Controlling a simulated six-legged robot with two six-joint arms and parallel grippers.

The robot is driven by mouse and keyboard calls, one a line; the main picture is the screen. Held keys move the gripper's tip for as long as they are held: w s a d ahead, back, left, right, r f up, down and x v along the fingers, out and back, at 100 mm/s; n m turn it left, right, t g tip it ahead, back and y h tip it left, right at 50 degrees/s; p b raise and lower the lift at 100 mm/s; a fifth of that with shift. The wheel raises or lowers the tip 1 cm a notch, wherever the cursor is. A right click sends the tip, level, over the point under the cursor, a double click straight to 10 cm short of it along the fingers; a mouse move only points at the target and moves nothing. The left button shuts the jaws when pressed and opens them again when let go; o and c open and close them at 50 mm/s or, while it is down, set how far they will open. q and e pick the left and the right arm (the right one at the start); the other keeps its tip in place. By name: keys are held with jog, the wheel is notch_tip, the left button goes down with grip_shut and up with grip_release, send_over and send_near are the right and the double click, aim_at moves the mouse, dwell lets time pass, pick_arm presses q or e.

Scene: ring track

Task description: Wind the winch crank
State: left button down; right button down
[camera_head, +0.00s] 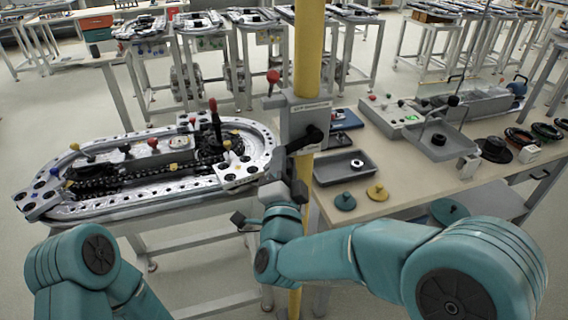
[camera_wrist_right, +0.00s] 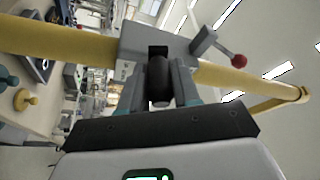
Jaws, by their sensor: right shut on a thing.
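The winch is a grey box (camera_head: 304,116) fixed on an upright yellow post (camera_head: 309,50). A black crank handle (camera_head: 306,139) sticks out of its near side. My right gripper (camera_head: 296,165) is at the post just below the box. In the right wrist view, the gripper's fingers (camera_wrist_right: 159,92) are shut on the black crank grip (camera_wrist_right: 158,76), one on each side, in front of the grey box (camera_wrist_right: 150,42). The crank arm is mostly hidden. A lever with a red knob (camera_wrist_right: 238,60) stands out from the box. My left arm shows at lower left; its gripper is out of view.
An oval ring track (camera_head: 100,205) with a chain and coloured knobs stands left of the post. A workbench (camera_head: 400,160) with grey trays, a control box (camera_head: 393,115) and coloured discs (camera_head: 377,191) stands right. Open floor lies between the stations.

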jog(key=shift+r+m, duration=0.25)
jog(key=shift+m, duration=0.05)
jog(key=shift+a+r+m+g+h+b, duration=0.15)
jog(key=shift+r+m+g+h+b, duration=0.25)
jog(key=shift+m+b, duration=0.35)
jog(key=shift+s+r+m+b, duration=0.1)
jog(key=shift+r+m+b, duration=0.55)
jog(key=shift+r+m, duration=0.1)
jog(key=shift+r+m+g, duration=0.5)
jog(key=shift+r+m, duration=0.3)
jog(key=shift+m, duration=0.1)
jog(key=r+m, duration=0.1)
jog(key=r+m+g, duration=0.1)
jog(key=shift+d+r+m, duration=0.1)
jog(key=shift+d+m, duration=0.2)
jog(key=w+d+r+m+g+y+p, duration=0.2)
jog(key=d+r+m+p, duration=0.3)
jog(key=m, duration=0.3)
jog(key=shift+w+d+m+g+y+p, duration=0.15)
jog(key=shift+d+m+g+y+p, duration=0.35)
jog(key=shift+g, duration=0.4)
jog(key=shift+d, duration=0.15)
